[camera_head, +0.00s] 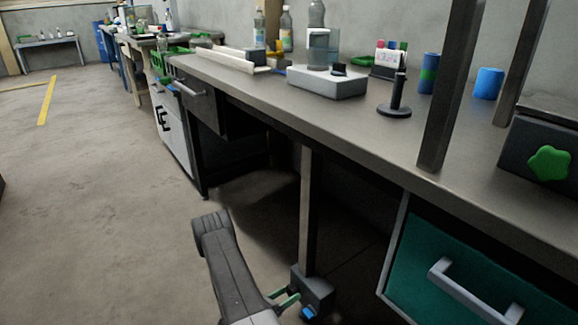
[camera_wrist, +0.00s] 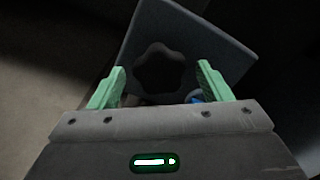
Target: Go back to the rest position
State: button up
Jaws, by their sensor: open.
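My gripper (camera_head: 287,298) is low in front of the workbench, near the foot of a table leg, with my arm reaching in from the bottom of the head view. Its two green fingers also show in the wrist view (camera_wrist: 161,72), spread apart with nothing held between them. A dark grey box (camera_head: 316,286) also shows beside the fingers in the head view. I cannot tell whether the fingers touch it. A small blue part (camera_wrist: 196,98) shows by the right finger.
The workbench (camera_head: 270,98) runs along the right, with a grey device (camera_head: 327,83), a black post on a round base (camera_head: 395,108) and cylinders on top. A teal drawer (camera_head: 420,262) is at lower right. Upright posts (camera_head: 452,90) rise from the bench. Open floor (camera_head: 85,190) lies left.

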jog(key=shift+m, duration=0.9)
jog(key=shift+s, duration=0.1)
